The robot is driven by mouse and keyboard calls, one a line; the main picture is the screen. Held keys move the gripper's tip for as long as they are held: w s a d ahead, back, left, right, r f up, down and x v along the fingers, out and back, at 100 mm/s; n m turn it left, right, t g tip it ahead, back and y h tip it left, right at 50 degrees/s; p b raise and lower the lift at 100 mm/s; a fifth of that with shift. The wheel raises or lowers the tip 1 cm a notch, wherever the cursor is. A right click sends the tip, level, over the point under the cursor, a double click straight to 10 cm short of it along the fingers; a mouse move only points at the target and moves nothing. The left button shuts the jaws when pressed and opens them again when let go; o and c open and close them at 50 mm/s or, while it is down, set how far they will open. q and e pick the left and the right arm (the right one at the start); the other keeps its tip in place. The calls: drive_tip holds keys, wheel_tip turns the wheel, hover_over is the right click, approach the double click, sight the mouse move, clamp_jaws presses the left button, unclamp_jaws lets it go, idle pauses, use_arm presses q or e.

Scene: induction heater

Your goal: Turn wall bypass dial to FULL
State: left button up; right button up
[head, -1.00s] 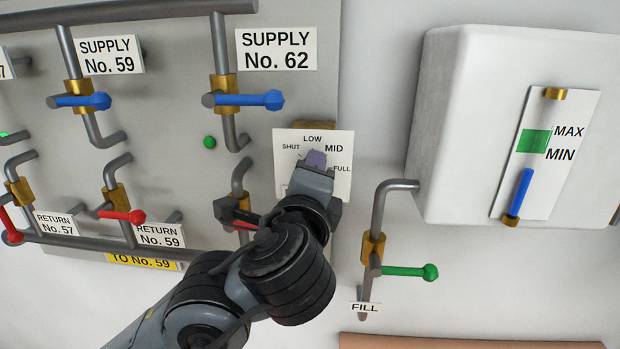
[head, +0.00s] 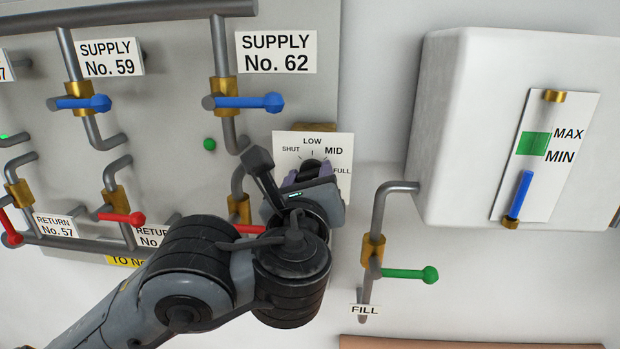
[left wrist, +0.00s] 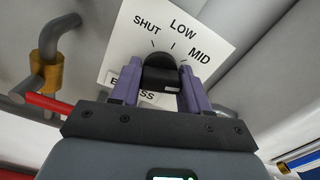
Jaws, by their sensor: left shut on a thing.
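The bypass dial is a black knob (head: 311,165) on a white plate (head: 340,152) marked SHUT, LOW, MID and FULL. My left gripper (head: 312,173) reaches it from below, with purple fingers on either side of the knob. In the left wrist view the knob (left wrist: 161,72) sits between the two fingers (left wrist: 160,90), and the gripper is shut on it. The plate (left wrist: 212,42) shows SHUT, LOW and MID there; FULL is hidden, and the BYPASS label is partly covered. I cannot tell exactly which mark the knob points to. My right gripper is not in view.
A supply valve with a blue handle (head: 250,102) is above left of the dial. A return pipe with a red handle (head: 250,229) is close to my left wrist. The fill valve's green handle (head: 405,274) and a white tank (head: 460,120) are to the right.

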use_arm(q)
drive_tip(key=shift+f+m, duration=0.1)
drive_tip(key=shift+m, duration=1.8)
drive_tip(key=o, duration=1)
drive_tip(key=shift+s, duration=0.15)
drive_tip(key=s+a+p, duration=0.1)
drive_tip(key=s+p, duration=0.1)
drive_tip(key=s, duration=0.8)
drive_tip(key=shift+s+p, duration=0.2)
drive_tip(key=shift+p, duration=0.15)
